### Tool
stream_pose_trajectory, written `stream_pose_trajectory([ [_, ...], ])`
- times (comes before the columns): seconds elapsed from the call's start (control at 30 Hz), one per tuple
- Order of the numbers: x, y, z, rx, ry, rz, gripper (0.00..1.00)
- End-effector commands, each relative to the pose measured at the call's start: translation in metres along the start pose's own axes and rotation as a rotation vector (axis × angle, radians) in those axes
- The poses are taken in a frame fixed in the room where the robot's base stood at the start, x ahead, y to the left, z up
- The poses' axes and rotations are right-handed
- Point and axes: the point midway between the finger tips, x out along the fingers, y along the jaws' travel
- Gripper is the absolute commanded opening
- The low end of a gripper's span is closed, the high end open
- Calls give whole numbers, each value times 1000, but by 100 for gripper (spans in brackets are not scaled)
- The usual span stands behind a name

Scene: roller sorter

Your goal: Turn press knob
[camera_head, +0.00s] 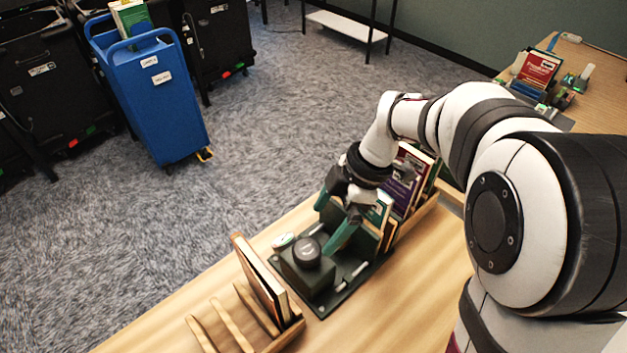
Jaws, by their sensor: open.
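The press knob (307,252) is a round black knob on top of a dark green block-shaped press (308,278). The press stands on a dark base plate (345,285) on the wooden table. My gripper (332,225) is open, with dark green fingers reaching down just to the right of and behind the knob. The fingers appear apart from the knob, with nothing visible between them. My gripper's body hides part of the plate's far end and part of the books behind it.
A wooden slotted rack (240,318) holding an upright book (262,280) stands close left of the press. Several books (405,185) stand in a holder behind my gripper. A small white round item (283,242) sits beside the press. The table's front right surface (400,310) is clear. A blue cart (155,100) stands on the floor.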

Motion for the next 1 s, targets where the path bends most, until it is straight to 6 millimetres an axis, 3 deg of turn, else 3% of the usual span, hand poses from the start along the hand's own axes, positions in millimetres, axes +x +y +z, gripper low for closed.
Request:
stream_pose_trajectory([
  [0.1,35,-2,0,1,0,-6,100],
  [0.3,71,-1,0,1,0,-3,100],
  [0.7,81,0,0,2,-1,0,98],
  [1.0,81,0,0,2,-1,0,44],
])
